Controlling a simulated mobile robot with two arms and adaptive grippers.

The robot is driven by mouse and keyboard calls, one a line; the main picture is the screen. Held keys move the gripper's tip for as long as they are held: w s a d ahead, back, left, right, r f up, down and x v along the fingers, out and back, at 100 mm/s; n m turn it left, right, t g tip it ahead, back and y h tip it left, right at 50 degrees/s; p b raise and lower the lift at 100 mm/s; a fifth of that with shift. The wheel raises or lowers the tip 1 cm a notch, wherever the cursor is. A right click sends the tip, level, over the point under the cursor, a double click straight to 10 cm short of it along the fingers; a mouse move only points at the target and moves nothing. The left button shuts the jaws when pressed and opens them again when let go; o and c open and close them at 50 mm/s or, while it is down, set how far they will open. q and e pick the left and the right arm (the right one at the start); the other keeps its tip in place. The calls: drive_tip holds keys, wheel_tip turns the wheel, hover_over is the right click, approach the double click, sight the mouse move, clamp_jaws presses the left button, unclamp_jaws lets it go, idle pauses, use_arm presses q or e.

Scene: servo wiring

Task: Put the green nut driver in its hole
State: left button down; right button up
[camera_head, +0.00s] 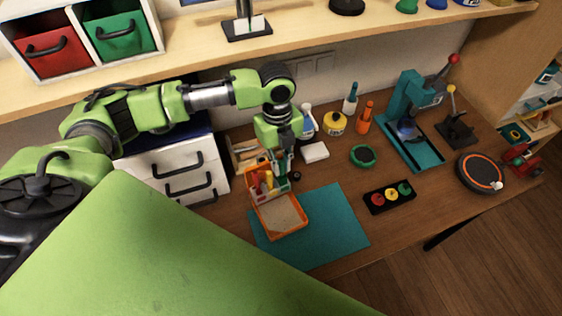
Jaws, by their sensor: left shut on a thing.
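My left gripper (283,175) points down over the wooden bench, at the right rim of an orange organizer (281,224). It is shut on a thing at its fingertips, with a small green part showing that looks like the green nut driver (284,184). The fingers hide most of it. Red and yellow handles (264,181) stand in the back of the organizer, close to the left of the gripper. The holes are too small and covered to make out. My right gripper is not in view.
The organizer sits on a teal mat (337,221). White drawers (175,163) stand to the left, and a white block (315,152) lies just right of the gripper. A black button box (389,197) and a teal press (411,130) are further right. A shelf (310,25) runs above.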

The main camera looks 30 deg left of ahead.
use_arm(q)
drive_tip(key=shift+f, duration=0.65)
drive_tip(key=c, duration=2)
unclamp_jaws()
drive_tip(key=shift+d, duration=0.1)
drive_tip(key=shift+o, duration=0.4)
drive_tip(key=shift+f, duration=0.1)
drive_tip(key=o, duration=0.4)
drive_tip(key=shift+s, duration=0.1)
wheel_tip(320, 180, up, 3)
drive_tip(key=shift+f+p, duration=0.2)
drive_tip(key=shift+p, duration=0.95)
drive_tip(key=shift+w+a+r, duration=0.1)
drive_tip(key=shift+a+r, duration=0.05)
drive_tip(key=shift+r, duration=1)
drive_tip(key=shift+w+a+r, duration=0.1)
drive_tip(key=shift+a+r, duration=0.05)
drive_tip(key=shift+r, duration=0.95)
